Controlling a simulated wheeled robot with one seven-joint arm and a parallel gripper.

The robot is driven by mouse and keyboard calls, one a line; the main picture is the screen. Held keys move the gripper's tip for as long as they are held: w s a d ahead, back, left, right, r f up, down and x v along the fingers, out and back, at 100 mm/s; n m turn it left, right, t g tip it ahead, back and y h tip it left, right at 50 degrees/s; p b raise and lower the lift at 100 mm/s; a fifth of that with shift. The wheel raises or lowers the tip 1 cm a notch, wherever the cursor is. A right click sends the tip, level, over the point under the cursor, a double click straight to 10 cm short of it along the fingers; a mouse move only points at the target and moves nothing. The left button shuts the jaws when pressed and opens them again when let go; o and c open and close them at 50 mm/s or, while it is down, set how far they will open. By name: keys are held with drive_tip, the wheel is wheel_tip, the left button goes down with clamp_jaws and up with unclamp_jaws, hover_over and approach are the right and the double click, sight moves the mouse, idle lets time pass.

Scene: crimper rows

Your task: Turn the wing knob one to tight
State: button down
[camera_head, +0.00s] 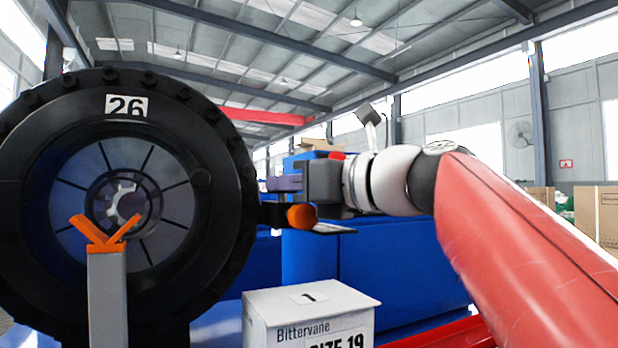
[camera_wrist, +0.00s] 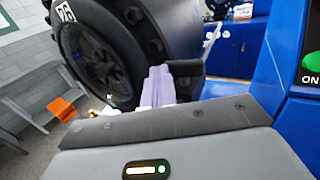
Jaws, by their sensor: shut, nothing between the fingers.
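My gripper (camera_head: 272,184) is shut and empty, its lavender fingers pointing left toward the right rim of a big black ring marked 26 (camera_head: 225,165). In the wrist view the shut fingers (camera_wrist: 157,84) stand beside a short black bar (camera_wrist: 186,68), close to the bolted ring (camera_wrist: 140,40); I cannot tell whether they touch. In the head view an orange rounded piece (camera_head: 302,216) with a dark arm sits just below my gripper. It may be the wing knob, but no label shows which knob is one.
A white box labelled 1, Bittervane, size 19 (camera_head: 310,318) stands in front. A grey post with an orange V-shaped top (camera_head: 105,235) stands before the ring. Blue cabinets (camera_head: 400,275) are behind. A green ON button (camera_wrist: 312,62) shows at right in the wrist view.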

drive_tip(key=shift+a+m+t+h+p, duration=0.3)
drive_tip(key=shift+m+t+h+p, duration=0.1)
drive_tip(key=shift+m+t+h, duration=0.4)
